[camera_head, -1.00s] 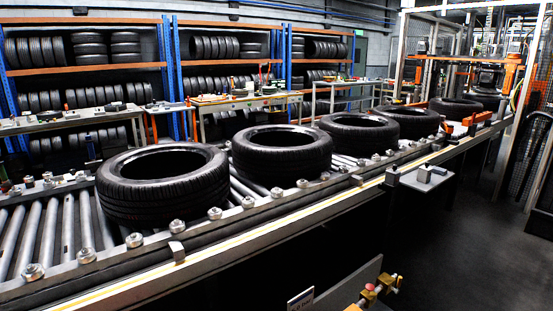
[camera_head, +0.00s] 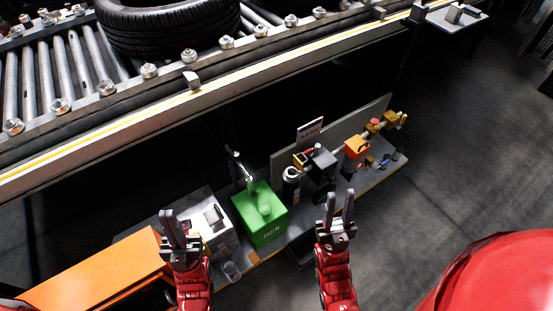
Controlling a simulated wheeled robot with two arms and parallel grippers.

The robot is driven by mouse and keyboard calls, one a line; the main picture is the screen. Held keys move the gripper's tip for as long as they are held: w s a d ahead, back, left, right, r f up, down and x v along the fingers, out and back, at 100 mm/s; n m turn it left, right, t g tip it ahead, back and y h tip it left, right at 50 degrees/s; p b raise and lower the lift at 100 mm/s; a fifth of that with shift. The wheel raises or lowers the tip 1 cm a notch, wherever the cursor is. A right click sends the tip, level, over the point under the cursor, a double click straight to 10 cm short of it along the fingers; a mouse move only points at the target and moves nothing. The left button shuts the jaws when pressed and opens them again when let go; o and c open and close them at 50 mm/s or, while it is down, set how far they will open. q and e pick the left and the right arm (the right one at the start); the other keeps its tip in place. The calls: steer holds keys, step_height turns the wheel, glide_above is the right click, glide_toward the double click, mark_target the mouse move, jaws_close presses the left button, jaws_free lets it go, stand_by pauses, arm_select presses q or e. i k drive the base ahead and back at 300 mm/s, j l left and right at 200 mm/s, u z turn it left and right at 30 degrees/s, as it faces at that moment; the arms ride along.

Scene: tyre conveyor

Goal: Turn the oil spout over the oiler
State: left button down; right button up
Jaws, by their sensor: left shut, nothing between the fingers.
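My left gripper (camera_head: 179,222) is shut and empty, left of the green can and in front of the grey box. My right gripper (camera_head: 340,206) is to the right of the can, its two fingers apart with nothing between them. Neither gripper visibly touches the can or spout.
The roller conveyor (camera_head: 100,155) with tyres runs above and behind the bench. A grey box (camera_head: 222,238) and an orange surface (camera_head: 100,272) lie left of the can. A white-ringed bottle (camera_head: 290,185), black device (camera_head: 318,170) and orange unit (camera_head: 356,147) stand to its right.

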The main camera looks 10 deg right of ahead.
mark_target(236, 156)
steer(key=i+l+u, duration=0.1)
steer(key=l+u, duration=0.45)
steer(key=u, duration=0.15)
steer(key=l+u, duration=0.45)
steer(key=l, duration=0.7)
steer(key=k+l+u, duration=0.1)
steer(key=l, duration=0.8)
steer(key=l+u, duration=0.15)
steer(key=l, duration=0.7)
steer(key=l+u, duration=0.15)
steer(key=u, duration=0.35)
steer(key=l+u, duration=0.1)
steer(key=u, duration=0.35)
steer(key=l+u, duration=0.15)
steer(key=u, duration=0.35)
